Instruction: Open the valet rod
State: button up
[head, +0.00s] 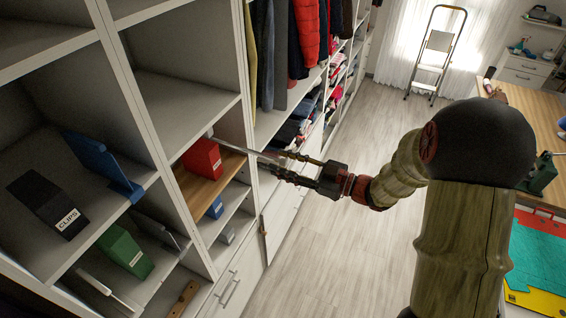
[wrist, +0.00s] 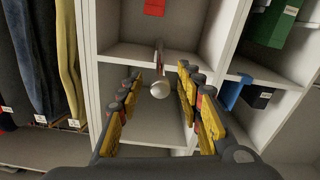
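The valet rod (wrist: 160,88) is a slim metal rod with a round silver end, sticking out from the cubby shelving. In the wrist view its end faces me, between the fingers of my gripper (wrist: 160,76). The fingers are open, with a visible gap on both sides of the rod. In the head view the thin pale rod (head: 236,148) reaches from the shelf front near a red box toward my gripper (head: 268,162). The exact overlap of rod and fingers is hard to tell there.
A red box (head: 203,159) stands on a wooden shelf (head: 202,192). Hanging clothes (head: 285,50) and folded garments are beside and behind the gripper. Cubbies at left hold a green box (head: 125,249), a black box (head: 48,202) and a blue item (head: 104,165). The floor (head: 320,240) is clear.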

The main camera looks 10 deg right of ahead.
jog(key=v, duration=1.1)
jog(key=shift+s+d, duration=0.25)
